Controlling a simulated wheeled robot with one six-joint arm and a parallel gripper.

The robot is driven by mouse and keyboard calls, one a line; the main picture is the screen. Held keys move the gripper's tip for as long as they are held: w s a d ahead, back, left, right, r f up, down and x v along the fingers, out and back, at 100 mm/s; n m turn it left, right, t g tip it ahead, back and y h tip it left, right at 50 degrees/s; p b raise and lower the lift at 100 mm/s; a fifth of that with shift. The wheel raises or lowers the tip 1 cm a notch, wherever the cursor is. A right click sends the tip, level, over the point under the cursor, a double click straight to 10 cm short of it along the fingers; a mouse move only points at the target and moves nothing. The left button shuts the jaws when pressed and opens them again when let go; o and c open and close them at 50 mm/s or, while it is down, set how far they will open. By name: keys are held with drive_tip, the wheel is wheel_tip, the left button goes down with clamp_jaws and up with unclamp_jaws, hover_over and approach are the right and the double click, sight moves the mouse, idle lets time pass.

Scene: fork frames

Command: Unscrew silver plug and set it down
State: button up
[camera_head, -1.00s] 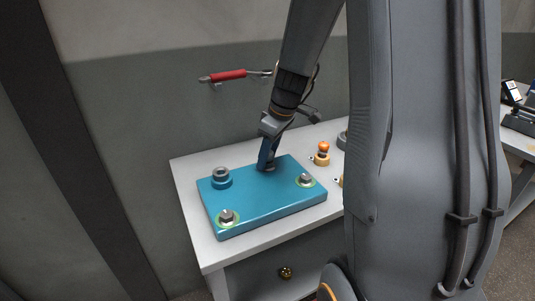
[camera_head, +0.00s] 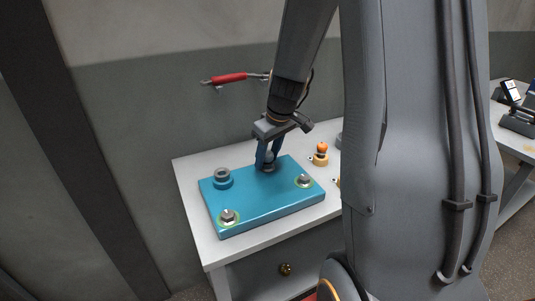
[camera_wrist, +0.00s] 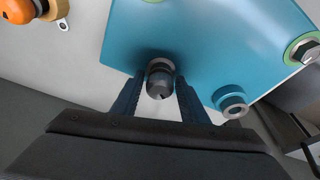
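A teal block (camera_head: 262,195) lies on the white table. I cannot tell whether the plug is still threaded in.
The block also bears two hex bolts, at front (camera_head: 229,217) and right (camera_head: 304,181), and a raised teal collar (camera_head: 223,177). An orange-topped brass part (camera_head: 321,155) stands behind. Bare white table (camera_head: 190,177) shows at left. A red-handled tool (camera_head: 228,78) is on the wall.

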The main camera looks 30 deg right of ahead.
drive_tip(key=shift+m, duration=0.3)
drive_tip(key=shift+r+m+h+p, duration=0.1)
drive_tip(key=shift+m+h+p, duration=0.2)
drive_tip(key=shift+m+p, duration=0.65)
drive_tip(key=shift+s+m+p, duration=0.1)
drive_tip(key=shift+m+p, duration=0.25)
drive_tip(key=shift+p, duration=0.9)
drive_tip(key=shift+m+p, duration=0.3)
drive_tip(key=shift+p, duration=0.25)
drive_tip(key=shift+c, duration=0.2)
